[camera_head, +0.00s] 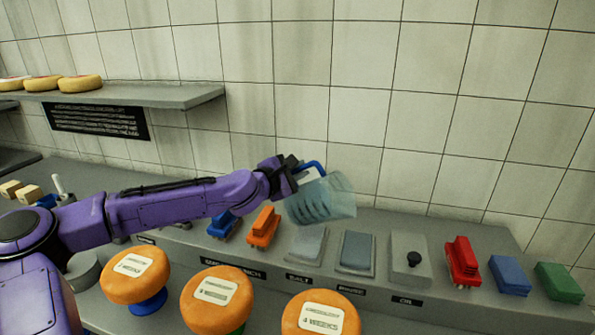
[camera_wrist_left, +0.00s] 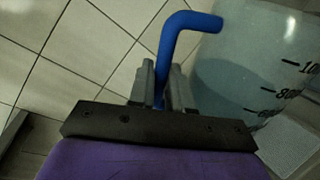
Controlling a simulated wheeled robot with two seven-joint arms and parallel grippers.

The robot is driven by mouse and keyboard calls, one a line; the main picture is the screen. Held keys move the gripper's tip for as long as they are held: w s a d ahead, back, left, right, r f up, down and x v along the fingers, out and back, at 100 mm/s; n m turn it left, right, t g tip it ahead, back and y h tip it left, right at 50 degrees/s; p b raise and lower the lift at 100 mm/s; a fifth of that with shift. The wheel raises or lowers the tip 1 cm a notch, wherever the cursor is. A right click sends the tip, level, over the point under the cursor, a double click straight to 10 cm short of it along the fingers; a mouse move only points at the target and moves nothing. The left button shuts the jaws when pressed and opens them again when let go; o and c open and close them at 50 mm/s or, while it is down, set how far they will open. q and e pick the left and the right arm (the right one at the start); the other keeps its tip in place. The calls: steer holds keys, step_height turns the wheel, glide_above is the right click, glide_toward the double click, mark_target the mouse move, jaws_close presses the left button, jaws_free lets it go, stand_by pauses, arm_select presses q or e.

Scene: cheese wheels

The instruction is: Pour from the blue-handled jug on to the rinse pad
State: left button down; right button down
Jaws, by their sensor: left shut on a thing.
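The clear jug (camera_head: 325,200) with the blue handle (camera_head: 315,167) is held in the air over the back of the counter, leaning to the right in the head view. My left gripper (camera_head: 292,172) is shut on the handle; the wrist view shows the blue handle (camera_wrist_left: 190,22) between the fingers (camera_wrist_left: 160,85) and dark marks on the jug (camera_wrist_left: 245,70). I see no stream from it. Two grey pads lie below: a paler one (camera_head: 307,246) and a darker one (camera_head: 356,252). The darker one's label is too small to read surely. My right gripper is not in view.
A grey block with a black knob (camera_head: 410,262), a red brush (camera_head: 462,262), a blue block (camera_head: 510,275) and a green block (camera_head: 558,283) stand to the right. Blue and orange brushes (camera_head: 264,228) stand left of the pads. Orange cheese wheels (camera_head: 217,312) line the front.

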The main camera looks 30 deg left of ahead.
arm_select(q)
steer(key=shift+a+f+n+b, duration=0.55)
steer(key=shift+a+n+b, duration=0.15)
steer(key=shift+a+b, duration=0.05)
steer(key=shift+a+r, duration=0.1)
steer(key=shift+r, duration=0.1)
steer(key=shift+s+a+f+n+h+b, duration=0.1)
steer(key=shift+a+f+n+h+b, duration=0.2)
steer(key=shift+f+n+b, duration=0.5)
steer(key=shift+r+n, duration=0.3)
steer(key=shift+r, duration=0.2)
steer(key=shift+a+n+t+b, duration=0.15)
steer(key=shift+n+t+b, duration=0.25)
steer(key=shift+b, duration=0.45)
steer(key=shift+r+n+h, duration=0.3)
steer(key=shift+n, duration=0.3)
steer(key=shift+r, duration=0.25)
steer(key=shift+f+b, duration=0.35)
steer(key=shift+b, duration=0.1)
steer(key=f+n+b, duration=0.1)
steer(key=b, duration=0.1)
steer(key=f+b, duration=0.1)
steer(key=b, duration=0.2)
steer(key=shift+d+f+n+b, duration=0.2)
steer(key=shift+f+n+b, duration=0.15)
steer(key=shift+f+n, duration=0.05)
steer(key=shift+r, duration=0.1)
steer(key=shift+r+t, duration=0.2)
steer(key=shift+t, duration=0.1)
